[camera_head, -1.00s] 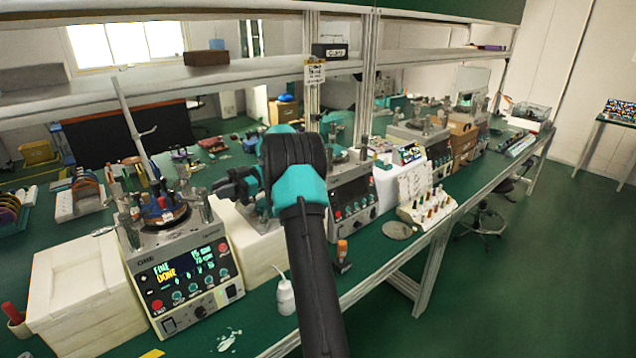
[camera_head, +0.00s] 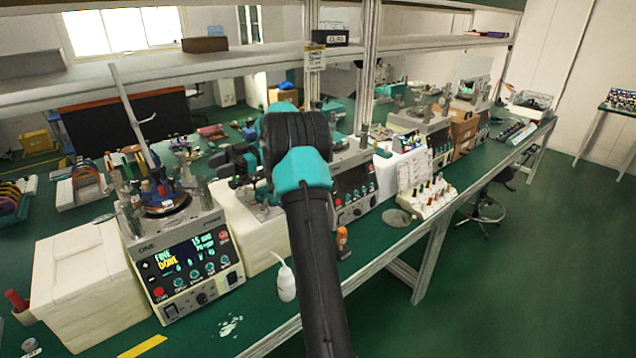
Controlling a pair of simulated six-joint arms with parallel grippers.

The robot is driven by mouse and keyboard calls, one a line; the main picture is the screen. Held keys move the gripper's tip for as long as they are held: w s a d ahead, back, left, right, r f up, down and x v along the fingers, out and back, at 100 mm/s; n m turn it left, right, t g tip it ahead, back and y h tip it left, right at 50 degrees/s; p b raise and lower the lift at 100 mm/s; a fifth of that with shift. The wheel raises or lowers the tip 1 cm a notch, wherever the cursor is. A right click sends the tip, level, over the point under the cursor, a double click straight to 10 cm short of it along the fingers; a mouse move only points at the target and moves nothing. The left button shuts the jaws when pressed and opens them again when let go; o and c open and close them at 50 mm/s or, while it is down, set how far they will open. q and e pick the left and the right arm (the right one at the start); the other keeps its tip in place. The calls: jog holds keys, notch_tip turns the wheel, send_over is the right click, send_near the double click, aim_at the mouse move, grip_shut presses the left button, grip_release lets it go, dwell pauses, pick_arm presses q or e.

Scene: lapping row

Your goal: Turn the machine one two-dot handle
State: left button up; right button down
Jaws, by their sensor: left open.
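Machine one (camera_head: 185,262) is a pale box marked ONE, with a lit panel reading FINE and DONE. On its top is a round plate (camera_head: 166,203) with blue and red parts on it and several grey upright posts around it. A grey post (camera_head: 205,195) stands at its right rear side. The dots on the handles are too small to make out, so I cannot tell which is the two-dot one. My left gripper (camera_head: 224,168) is open and dark, above and to the right of the plate, apart from the posts as far as I can see. My right gripper is not in view.
A white box (camera_head: 85,285) stands left of machine one. A white bottle (camera_head: 286,282) and an orange-handled tool (camera_head: 343,240) are at the front edge. Another machine (camera_head: 352,185) stands behind my arm. A shelf (camera_head: 200,80) and metal uprights rise behind.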

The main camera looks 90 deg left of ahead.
pick_arm(q)
jog(key=w+d, duration=0.2)
jog(key=d, duration=0.5)
jog(key=w+d+r, duration=0.1)
jog(key=w+d, duration=0.1)
jog(key=d, duration=0.5)
jog(key=shift+w+d+r, duration=0.15)
jog(key=shift+w+d, duration=0.2)
